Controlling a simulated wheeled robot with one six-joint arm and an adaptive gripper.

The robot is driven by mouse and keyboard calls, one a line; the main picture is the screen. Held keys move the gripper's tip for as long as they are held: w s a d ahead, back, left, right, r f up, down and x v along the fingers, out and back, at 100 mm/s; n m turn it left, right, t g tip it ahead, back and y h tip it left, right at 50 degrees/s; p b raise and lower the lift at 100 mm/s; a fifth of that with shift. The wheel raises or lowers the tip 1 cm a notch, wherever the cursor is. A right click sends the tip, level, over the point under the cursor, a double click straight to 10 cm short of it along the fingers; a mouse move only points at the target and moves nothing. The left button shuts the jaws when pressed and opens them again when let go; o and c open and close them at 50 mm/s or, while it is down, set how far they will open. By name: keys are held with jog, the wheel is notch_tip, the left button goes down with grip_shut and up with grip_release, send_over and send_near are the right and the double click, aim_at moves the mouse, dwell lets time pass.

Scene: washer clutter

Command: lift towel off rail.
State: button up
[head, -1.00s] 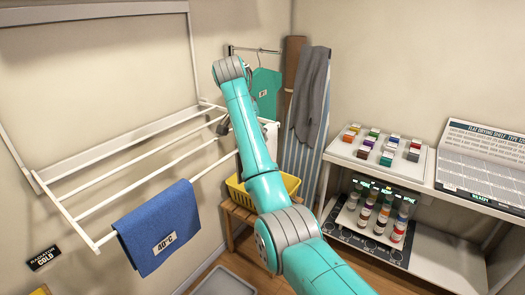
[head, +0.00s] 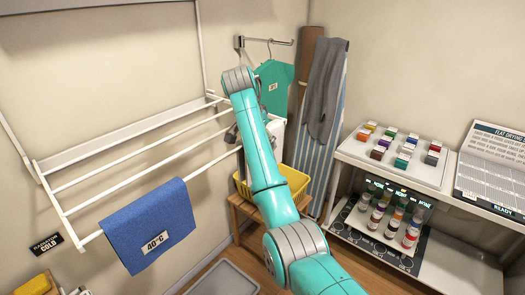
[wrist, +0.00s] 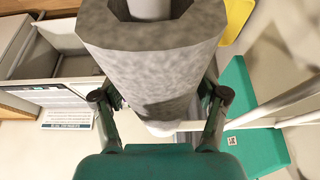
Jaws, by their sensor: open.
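A pale grey towel (wrist: 150,75) fills the middle of the wrist view as a thick hollow fold, with a white rail end (wrist: 176,127) showing below it. My gripper (wrist: 161,97) is open, with one finger on each side of this towel; I cannot tell whether they touch it. In the head view a small pale part of cloth (head: 277,130) shows beside my arm at the rack's far end; my arm hides the rest and most of the gripper. A blue towel (head: 140,225) with a 40°C label hangs on the near end of the white drying rack (head: 130,178).
A yellow basket (head: 290,188) stands on a wooden stool below the rack's far end. A teal garment (head: 272,88) hangs behind my arm. A striped ironing board (head: 322,145) with grey cloth leans in the corner. A shelf (head: 400,180) with bottles stands right.

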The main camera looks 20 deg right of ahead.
jog(key=shift+f, duration=0.25)
dwell(0.3)
jog(key=c, duration=1.3)
